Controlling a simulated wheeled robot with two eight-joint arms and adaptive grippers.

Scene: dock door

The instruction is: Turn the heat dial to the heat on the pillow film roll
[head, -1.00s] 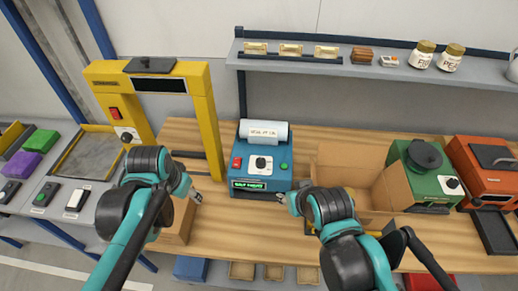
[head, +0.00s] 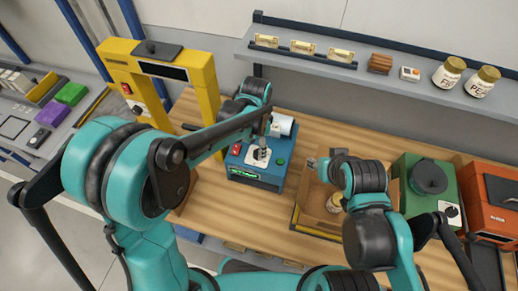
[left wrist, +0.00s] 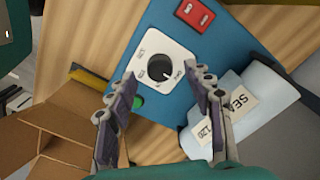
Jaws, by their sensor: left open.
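The heat dial is a dark round knob on a white plate with printed marks, on top of the blue sealing machine (head: 277,177). The dial (left wrist: 160,68) shows clearly in the left wrist view. My left gripper (left wrist: 165,88) is open, its fingers pointing at the dial with one to either side, not closed on it. In the head view the left gripper (head: 264,143) hangs just above the dial. The white film roll (head: 283,125) lies at the back of the machine; its label (left wrist: 236,105) reads "SEA…" and "120". My right gripper (head: 318,164) is beside the machine, its fingers unclear.
A red switch (left wrist: 195,13) and a green button (left wrist: 137,102) flank the dial plate. An open cardboard box (left wrist: 50,135) stands to the machine's right. A yellow frame (head: 205,95) stands left. A shelf (head: 330,65) with jars runs behind.

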